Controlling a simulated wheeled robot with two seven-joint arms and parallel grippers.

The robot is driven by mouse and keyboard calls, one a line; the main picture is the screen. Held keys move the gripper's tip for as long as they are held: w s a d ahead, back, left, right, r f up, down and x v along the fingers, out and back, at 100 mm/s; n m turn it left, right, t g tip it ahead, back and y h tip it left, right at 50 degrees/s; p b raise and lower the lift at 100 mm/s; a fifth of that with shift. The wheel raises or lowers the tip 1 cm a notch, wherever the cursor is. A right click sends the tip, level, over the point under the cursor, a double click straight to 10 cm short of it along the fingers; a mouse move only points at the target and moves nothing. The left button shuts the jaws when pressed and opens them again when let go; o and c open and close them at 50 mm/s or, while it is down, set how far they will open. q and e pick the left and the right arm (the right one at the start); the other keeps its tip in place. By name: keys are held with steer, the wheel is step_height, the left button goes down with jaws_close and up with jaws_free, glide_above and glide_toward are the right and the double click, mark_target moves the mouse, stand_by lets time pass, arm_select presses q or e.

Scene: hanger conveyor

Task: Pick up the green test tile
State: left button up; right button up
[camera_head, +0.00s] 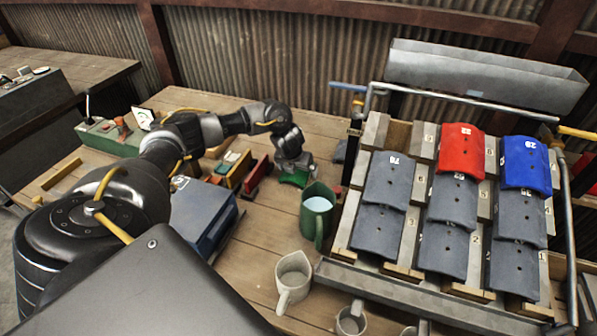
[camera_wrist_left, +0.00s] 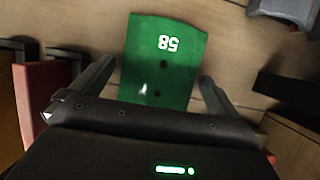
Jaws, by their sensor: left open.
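The green test tile (camera_wrist_left: 163,62) lies on the wooden table, with the white number 58 upside down and two dark holes in the left wrist view. In the head view it is a small green patch (camera_head: 294,179) just under my left gripper. My left gripper (camera_wrist_left: 158,78) is open, with one finger on each side of the tile's near part and gaps between them. In the head view the left gripper (camera_head: 295,168) points down at the tile, and its fingertips are hard to make out. My right gripper is not in view.
A green mug (camera_head: 318,205) stands right of the tile. A red block (camera_head: 256,172) and a wooden holder are to its left. A sloped rack (camera_head: 352,205) holding grey, red and blue tiles fills the right. White jugs (camera_head: 293,275) stand in front.

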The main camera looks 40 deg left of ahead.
arm_select(q)
steer(key=shift+c, duration=0.4)
steer(key=c, duration=1)
